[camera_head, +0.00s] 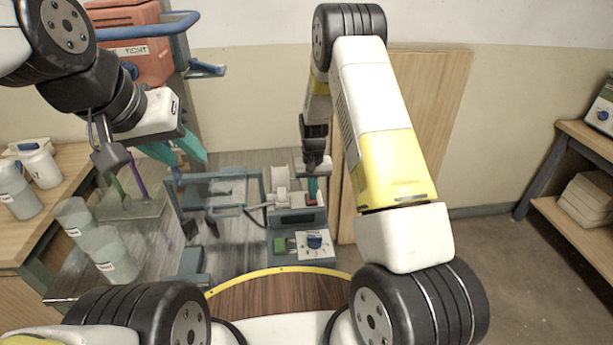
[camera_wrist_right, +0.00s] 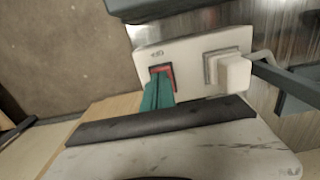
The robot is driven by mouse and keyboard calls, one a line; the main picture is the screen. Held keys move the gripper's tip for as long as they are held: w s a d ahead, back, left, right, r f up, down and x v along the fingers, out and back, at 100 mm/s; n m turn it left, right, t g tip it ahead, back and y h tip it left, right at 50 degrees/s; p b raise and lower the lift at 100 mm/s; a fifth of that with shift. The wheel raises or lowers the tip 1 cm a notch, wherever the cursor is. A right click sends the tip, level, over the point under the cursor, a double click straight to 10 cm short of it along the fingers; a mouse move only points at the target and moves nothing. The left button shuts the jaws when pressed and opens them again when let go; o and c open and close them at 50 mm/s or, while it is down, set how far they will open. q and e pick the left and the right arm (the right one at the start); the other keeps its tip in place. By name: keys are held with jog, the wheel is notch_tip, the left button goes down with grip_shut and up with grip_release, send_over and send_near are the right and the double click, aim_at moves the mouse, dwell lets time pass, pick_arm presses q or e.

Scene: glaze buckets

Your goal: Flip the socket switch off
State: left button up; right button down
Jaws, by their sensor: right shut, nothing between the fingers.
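The socket is a white plate (camera_wrist_right: 190,60) with a red rocker switch (camera_wrist_right: 168,69) on its left and a white plug (camera_wrist_right: 235,73) on its right. My right gripper (camera_wrist_right: 157,92) is shut and empty, its teal fingertips at the red switch and covering part of it. I cannot tell whether they press on it. In the head view the right gripper (camera_head: 313,187) points down at the socket, with the white plug (camera_head: 282,190) to its left. My left gripper (camera_head: 180,150) hangs at the upper left, its teal fingers apart, holding nothing visible.
A device with a dial (camera_head: 314,243) and a green part stands in front of the socket. Glass or plastic jars (camera_head: 108,255) stand on the left bench, and an orange container (camera_head: 135,50) is behind. A blue-grey metal frame (camera_head: 215,210) lies left of the socket.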

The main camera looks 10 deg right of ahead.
jog(key=shift+s+f, duration=0.65)
jog(key=shift+w+r, duration=0.2)
jog(key=shift+w, duration=0.6)
jog(key=shift+r, duration=0.1)
jog(key=shift+w+r, duration=0.15)
jog(key=shift+r, duration=0.1)
notch_tip(320, 180, up, 14)
jog(key=shift+r, duration=0.15)
